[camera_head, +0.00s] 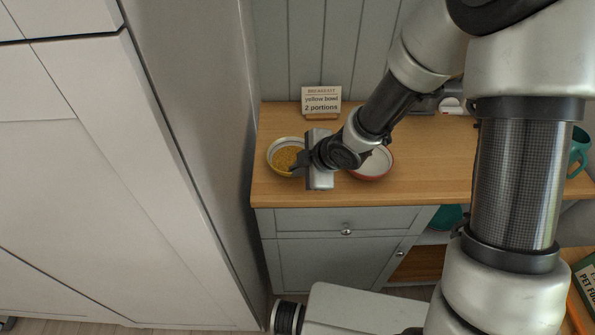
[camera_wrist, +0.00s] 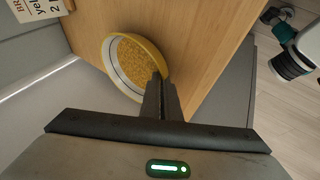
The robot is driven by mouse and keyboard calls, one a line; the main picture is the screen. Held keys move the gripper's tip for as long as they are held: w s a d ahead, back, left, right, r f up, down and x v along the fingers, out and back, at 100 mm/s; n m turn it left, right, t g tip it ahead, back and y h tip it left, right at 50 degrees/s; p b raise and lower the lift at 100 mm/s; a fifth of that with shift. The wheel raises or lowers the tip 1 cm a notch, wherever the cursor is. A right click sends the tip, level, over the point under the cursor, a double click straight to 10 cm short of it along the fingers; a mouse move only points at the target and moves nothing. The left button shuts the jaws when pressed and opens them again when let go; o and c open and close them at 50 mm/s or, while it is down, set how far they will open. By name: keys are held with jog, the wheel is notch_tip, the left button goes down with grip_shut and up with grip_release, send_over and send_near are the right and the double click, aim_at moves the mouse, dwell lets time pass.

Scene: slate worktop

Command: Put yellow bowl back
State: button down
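The yellow bowl (camera_head: 285,155) sits at the left end of the wooden worktop and holds golden-brown grains. In the wrist view, the bowl (camera_wrist: 112,70) shows a yellow outside and a pale inner wall above the grains. My gripper (camera_head: 298,163) is at the bowl's right side. In the wrist view, its two dark fingers (camera_wrist: 161,82) are close together with the bowl's rim between them, so it looks shut on the rim. I cannot tell whether the bowl is lifted off the wood.
A sign (camera_head: 321,100) reading "yellow bowl 2 portions" stands behind. A red-rimmed white bowl (camera_head: 374,163) is right of my gripper, partly hidden by it. A teal mug (camera_head: 579,150) stands at far right. A tall cabinet (camera_head: 200,130) closes off the left.

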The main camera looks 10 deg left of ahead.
jog(key=c, duration=2)
grip_release()
